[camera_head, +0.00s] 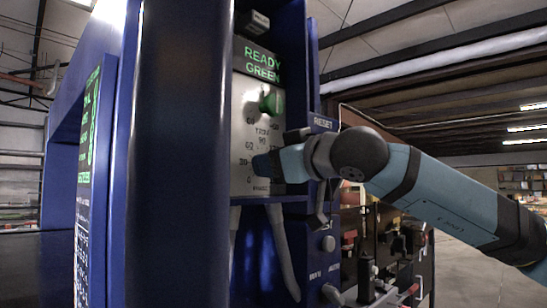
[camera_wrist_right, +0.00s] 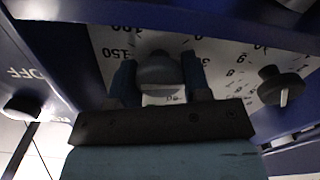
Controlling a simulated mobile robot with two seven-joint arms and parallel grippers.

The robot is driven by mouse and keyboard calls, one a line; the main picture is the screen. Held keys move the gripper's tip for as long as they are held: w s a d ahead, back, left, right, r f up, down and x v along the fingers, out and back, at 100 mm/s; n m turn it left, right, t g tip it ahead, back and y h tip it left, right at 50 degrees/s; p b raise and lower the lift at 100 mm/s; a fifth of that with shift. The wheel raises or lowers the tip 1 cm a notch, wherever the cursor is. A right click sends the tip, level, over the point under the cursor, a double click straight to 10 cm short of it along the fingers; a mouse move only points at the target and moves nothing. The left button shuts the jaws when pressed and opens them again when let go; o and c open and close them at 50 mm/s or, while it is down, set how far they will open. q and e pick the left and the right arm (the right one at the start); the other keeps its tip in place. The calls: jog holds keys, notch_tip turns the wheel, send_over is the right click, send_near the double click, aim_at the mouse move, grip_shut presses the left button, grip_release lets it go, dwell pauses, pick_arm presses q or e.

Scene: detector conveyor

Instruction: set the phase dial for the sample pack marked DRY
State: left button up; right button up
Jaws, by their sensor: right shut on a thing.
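A dial panel (camera_head: 240,130) with printed scales is set in the tall blue cabinet. My right gripper (camera_head: 262,165) reaches in from the right to the lower part of this panel. In the right wrist view, its two fingers (camera_wrist_right: 158,78) stand on either side of a dark grey dial knob (camera_wrist_right: 157,66) and are shut on it. The numbers 100 and 150 show on the scale beside it. The knob's pointer and its phase label cannot be made out. No sample pack and no DRY mark can be seen. My left gripper is not in view.
Another dark knob (camera_wrist_right: 283,85) with a pale pointer line is beside the gripper. A RESET label (camera_head: 323,123) is on the cabinet's right edge. Cluttered equipment stands below my arm.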

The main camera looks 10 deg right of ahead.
jog(key=shift+n+p, duration=0.45)
jog(key=shift+n, duration=1.25)
jog(key=o, duration=0.9)
jog(key=v, duration=1.4)
jog(key=shift+a+b, duration=0.1)
jog(key=shift+b, duration=0.2)
jog(key=shift+f, duration=0.1)
